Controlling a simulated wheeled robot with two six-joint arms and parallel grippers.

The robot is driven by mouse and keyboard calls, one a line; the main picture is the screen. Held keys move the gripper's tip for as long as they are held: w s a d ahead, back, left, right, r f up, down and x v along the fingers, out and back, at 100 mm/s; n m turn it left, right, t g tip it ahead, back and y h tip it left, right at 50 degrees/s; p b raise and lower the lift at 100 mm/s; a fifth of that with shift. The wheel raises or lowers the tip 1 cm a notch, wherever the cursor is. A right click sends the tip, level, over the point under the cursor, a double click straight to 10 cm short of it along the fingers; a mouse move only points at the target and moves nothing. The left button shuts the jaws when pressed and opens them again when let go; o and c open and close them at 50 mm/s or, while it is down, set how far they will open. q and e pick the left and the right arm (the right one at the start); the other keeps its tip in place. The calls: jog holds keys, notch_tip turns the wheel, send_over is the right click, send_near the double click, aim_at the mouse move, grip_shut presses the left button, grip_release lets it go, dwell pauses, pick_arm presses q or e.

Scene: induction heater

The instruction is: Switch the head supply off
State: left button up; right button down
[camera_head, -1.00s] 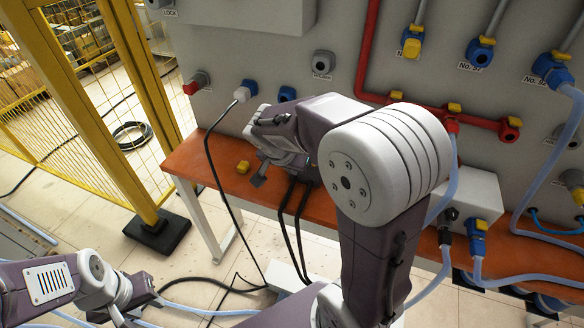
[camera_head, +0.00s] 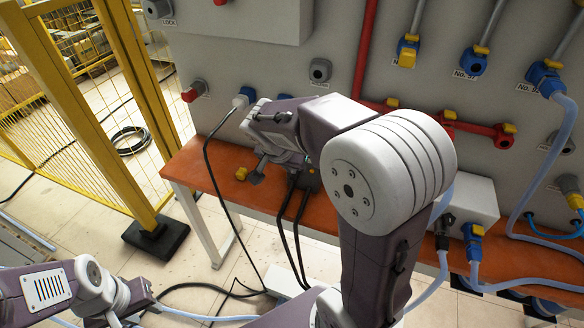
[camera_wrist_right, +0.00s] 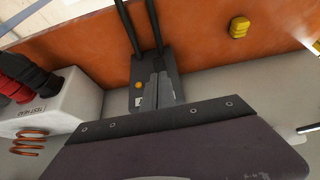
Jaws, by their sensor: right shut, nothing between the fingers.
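A dark box with a small yellow-orange button (camera_wrist_right: 138,85) and a pale label stands against the orange shelf. Two black cables run from it. I cannot read its label or tell its switch state. In the right wrist view my right gripper (camera_wrist_right: 159,92) is shut and empty, its grey fingers in front of the box and hiding part of its face. I cannot tell whether they touch it. In the head view the dark box (camera_head: 311,180) shows partly beneath my right arm. My left arm enters at lower left; its fingers are not visible.
A white box labelled TEST HEAD (camera_wrist_right: 58,103) with a copper coil (camera_wrist_right: 27,143) is left in the wrist view. A yellow piece (camera_wrist_right: 239,27) lies on the orange shelf (camera_head: 196,170). Pipes and sockets cover the grey wall. A yellow fence (camera_head: 110,110) stands at left.

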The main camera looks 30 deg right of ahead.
jog(key=v, duration=0.6)
jog(key=shift+r+p, duration=0.25)
jog(key=shift+p, duration=0.2)
jog(key=shift+s+a, duration=0.1)
jog(key=shift+s, duration=0.05)
jog(key=s+d+r+g+p, duration=0.15)
jog(key=s+p, duration=0.25)
jog(key=p, duration=0.4)
jog(key=s+a+f+n+y+p, duration=0.1)
jog(key=s+a+f+n+y, duration=0.3)
jog(key=s+a+f+n, duration=0.3)
jog(key=f+n+g, duration=0.1)
jog(key=n, duration=0.1)
jog(key=shift+f+n+p, duration=0.35)
jog(key=shift+f+n, duration=0.05)
